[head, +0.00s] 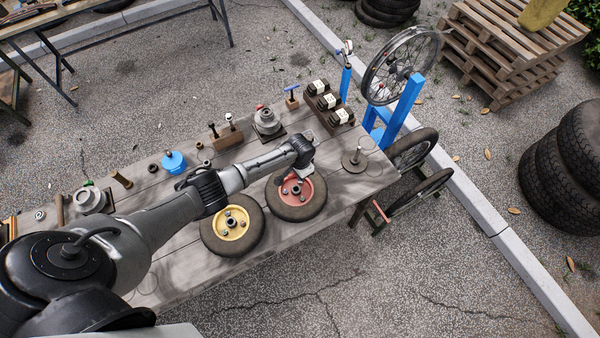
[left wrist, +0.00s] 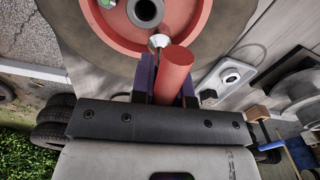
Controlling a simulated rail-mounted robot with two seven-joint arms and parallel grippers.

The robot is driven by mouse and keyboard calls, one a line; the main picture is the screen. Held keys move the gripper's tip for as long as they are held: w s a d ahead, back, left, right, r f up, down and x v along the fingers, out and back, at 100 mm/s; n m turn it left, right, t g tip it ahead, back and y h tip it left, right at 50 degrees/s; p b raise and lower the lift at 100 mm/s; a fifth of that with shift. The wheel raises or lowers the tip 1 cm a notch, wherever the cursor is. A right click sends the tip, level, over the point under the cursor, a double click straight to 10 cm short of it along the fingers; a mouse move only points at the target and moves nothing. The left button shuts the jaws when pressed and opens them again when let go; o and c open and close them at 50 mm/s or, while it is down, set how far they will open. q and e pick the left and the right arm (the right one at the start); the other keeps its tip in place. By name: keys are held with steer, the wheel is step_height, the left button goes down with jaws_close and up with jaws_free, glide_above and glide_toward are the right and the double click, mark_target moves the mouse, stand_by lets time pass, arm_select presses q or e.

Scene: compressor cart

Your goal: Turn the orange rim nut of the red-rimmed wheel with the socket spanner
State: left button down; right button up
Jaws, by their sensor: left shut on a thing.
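The red-rimmed wheel (head: 309,193) lies flat on the workbench, with a dark hub in its middle. It fills the top of the left wrist view (left wrist: 118,30), where a green-marked nut (left wrist: 107,3) shows at the upper edge. My left gripper (head: 304,178) is over this wheel. In the left wrist view its fingers (left wrist: 167,82) are shut on the socket spanner, which has a red cylindrical handle (left wrist: 176,73). A silver end (left wrist: 158,42) shows beside the handle, close to the rim; I cannot tell if it touches. I cannot make out the orange nut. My right gripper is not in view.
A yellow-rimmed wheel (head: 230,236) lies left of the red-rimmed one. Along the bench's back stand a blue round item (head: 174,162), a grey flanged part (head: 267,122) and a dark tray of boxes (head: 332,112). A spindle on a disc (head: 355,160) stands right of the wheel.

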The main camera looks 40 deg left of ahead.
arm_select(q)
steer(key=shift+m, duration=1.2)
steer(key=shift+m, duration=1.1)
steer(key=shift+m+b, duration=0.3)
steer(key=shift+m, duration=0.4)
steer(key=shift+r+n+p, duration=0.1)
steer(key=shift+n+p, duration=0.2)
